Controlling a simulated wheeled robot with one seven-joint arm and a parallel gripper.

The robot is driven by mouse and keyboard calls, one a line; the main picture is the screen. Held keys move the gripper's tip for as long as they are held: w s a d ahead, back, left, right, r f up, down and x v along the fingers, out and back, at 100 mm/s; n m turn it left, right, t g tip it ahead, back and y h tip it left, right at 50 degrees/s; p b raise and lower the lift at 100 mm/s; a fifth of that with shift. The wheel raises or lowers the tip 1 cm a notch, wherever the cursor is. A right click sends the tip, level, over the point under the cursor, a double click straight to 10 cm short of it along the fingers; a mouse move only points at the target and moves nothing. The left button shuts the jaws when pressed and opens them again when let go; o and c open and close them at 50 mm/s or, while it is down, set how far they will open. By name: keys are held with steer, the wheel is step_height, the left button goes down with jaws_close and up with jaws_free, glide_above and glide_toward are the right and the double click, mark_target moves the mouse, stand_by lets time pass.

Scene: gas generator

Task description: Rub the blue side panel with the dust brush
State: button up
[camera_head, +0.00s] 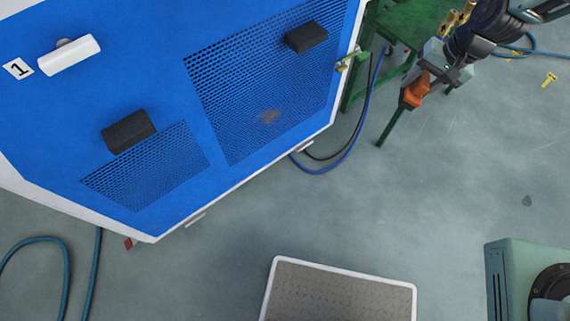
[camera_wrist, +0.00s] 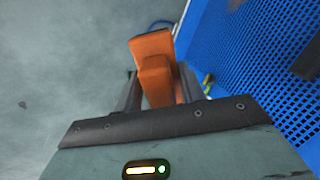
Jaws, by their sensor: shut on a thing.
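The blue side panel (camera_head: 165,85) fills the upper left of the head view, with perforated mesh areas and a grey smudge (camera_head: 268,116) on the larger mesh. The panel also shows on the right in the wrist view (camera_wrist: 235,62). My gripper (camera_head: 428,76) is at the upper right of the head view, to the right of the panel and apart from it. It is shut on an orange object, which looks like the dust brush (camera_head: 414,92). In the wrist view, the orange brush (camera_wrist: 152,48) sits between the fingers (camera_wrist: 158,88); its bristles cannot be made out.
Black handles (camera_head: 306,37) and a white handle (camera_head: 69,55) stick out from the panel. A green table (camera_head: 410,22) stands behind my gripper. Hoses (camera_head: 345,155) lie near the panel's right edge. A white-rimmed mat (camera_head: 340,292) and a green machine (camera_head: 510,255) are lower; floor between is clear.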

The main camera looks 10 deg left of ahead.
steer(key=s+a+f+m+t+y+b, duration=0.2)
steer(key=s+a+f+t+y+b, duration=0.15)
steer(key=a+f+b, duration=0.95)
steer(key=s+a+f+m+t+y+b, duration=0.3)
steer(key=a+f+b, duration=0.55)
steer(key=b, duration=0.95)
steer(key=s+a+f+m+t+y+b, duration=0.1)
steer(key=s+a+f+t+y+b, duration=0.35)
steer(key=a+f+b, duration=0.65)
steer(key=w+a+r+b, duration=0.2)
steer(key=w+a+b, duration=0.1)
steer(key=a+b, duration=0.1)
steer(key=shift+w+a+r+h, duration=0.4)
steer(key=shift+a, duration=0.15)
steer(key=shift+x, duration=1)
